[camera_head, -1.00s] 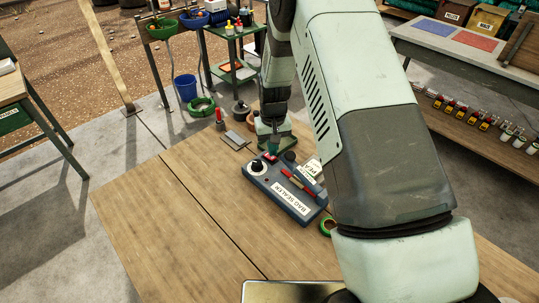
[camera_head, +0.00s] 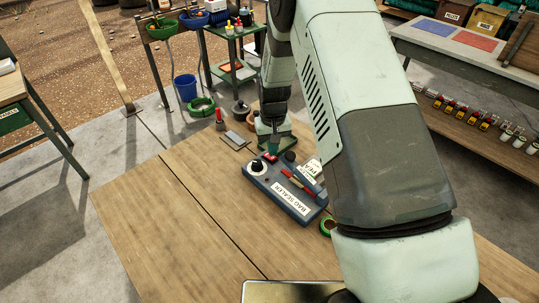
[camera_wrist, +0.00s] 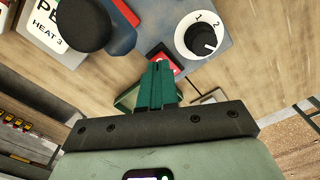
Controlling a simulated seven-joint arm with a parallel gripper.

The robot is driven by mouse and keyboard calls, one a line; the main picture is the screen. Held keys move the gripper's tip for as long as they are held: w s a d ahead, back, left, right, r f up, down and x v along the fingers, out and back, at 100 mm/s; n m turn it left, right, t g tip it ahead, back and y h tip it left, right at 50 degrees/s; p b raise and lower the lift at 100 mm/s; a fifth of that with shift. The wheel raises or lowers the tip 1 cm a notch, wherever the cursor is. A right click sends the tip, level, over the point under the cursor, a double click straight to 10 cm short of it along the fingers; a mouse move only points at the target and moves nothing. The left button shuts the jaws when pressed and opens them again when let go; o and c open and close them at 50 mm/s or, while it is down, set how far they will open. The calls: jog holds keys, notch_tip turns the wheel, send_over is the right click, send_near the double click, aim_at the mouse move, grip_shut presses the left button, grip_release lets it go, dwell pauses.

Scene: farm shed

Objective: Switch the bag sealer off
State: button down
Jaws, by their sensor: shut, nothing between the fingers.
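The bag sealer (camera_head: 281,202) is a blue-grey box with a white "BAG SEALER" label on the wooden table. It carries a white dial with a black knob (camera_head: 257,168), also in the wrist view (camera_wrist: 203,40), marked 1 and 2. A red switch (camera_head: 270,156) sits beside the dial; in the wrist view the red switch (camera_wrist: 166,61) is partly hidden behind my fingertips. My gripper (camera_head: 273,147) is shut and empty, its green fingers (camera_wrist: 157,70) pointing at the switch. I cannot tell whether the fingertips touch it or which way it is set.
A black round knob (camera_wrist: 83,25) stands near the "HEAT 3" card. The table's left part is clear.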

jog(key=shift+f, duration=0.9)
dwell(0.7)
jog(key=shift+r, duration=3.5)
jog(key=s+d+r+t, duration=0.1)
jog(key=s+d+r, duration=0.15)
jog(key=r, duration=0.55)
jog(key=s+d+r+m+t, duration=0.1)
jog(key=s+r, duration=0.2)
jog(key=r, duration=0.4)
jog(key=s+d+r, duration=0.2)
jog(key=s+r, duration=0.1)
jog(key=r, duration=0.5)
jog(key=s+d+r+t, duration=0.1)
jog(key=s+d+r, duration=0.1)
jog(key=s, duration=0.5)
jog(key=s+d+r+m+t, duration=0.1)
jog(key=s+r, duration=0.3)
jog(key=s, duration=0.4)
jog(key=s+d+r+t, duration=0.1)
jog(key=s+d+r, duration=0.2)
jog(key=s, duration=0.4)
jog(key=shift+s+m+t, duration=0.15)
jog(key=shift+m+t, duration=0.15)
